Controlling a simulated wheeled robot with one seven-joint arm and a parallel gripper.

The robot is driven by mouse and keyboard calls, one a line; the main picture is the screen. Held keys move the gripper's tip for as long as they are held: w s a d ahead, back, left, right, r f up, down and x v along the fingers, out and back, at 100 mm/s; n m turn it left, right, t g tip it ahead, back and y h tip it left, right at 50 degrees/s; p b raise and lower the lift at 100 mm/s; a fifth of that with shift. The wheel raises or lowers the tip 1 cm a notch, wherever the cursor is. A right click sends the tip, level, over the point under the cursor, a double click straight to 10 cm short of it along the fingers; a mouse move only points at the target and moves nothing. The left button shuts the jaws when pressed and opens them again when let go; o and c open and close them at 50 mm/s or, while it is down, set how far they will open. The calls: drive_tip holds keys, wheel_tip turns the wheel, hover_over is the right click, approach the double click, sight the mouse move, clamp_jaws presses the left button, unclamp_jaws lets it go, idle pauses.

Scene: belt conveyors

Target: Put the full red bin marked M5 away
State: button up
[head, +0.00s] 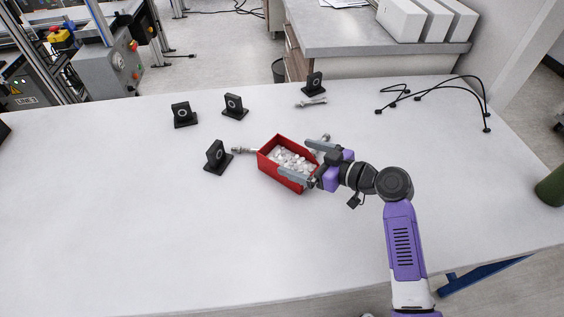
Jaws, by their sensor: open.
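A red bin (280,178) stands upright on the white table, filled with small whitish parts. No M5 marking can be read on it from here. My gripper (302,160) is open at the right end of the bin. One finger lies along the far side and the other along the near side, over or beside the rim. I cannot tell whether the fingers touch the bin walls. The wrist partly hides the bin's right end.
Several black bracket blocks, one of them (217,157) close left of the bin, stand on the white table (120,220). A metal fitting (244,150) lies by the bin's left corner. Black cables (430,92) lie at the back right. The table's front left is clear.

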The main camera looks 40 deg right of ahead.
sight(269, 149)
drive_tip(key=p+x, duration=0.2)
drive_tip(key=x, duration=0.5)
drive_tip(key=shift+a+f, duration=0.1)
drive_tip(key=shift+f, duration=0.1)
drive_tip(key=c, duration=1.4)
wheel_tip(269, 149, up, 20)
drive_tip(key=shift+b, duration=0.3)
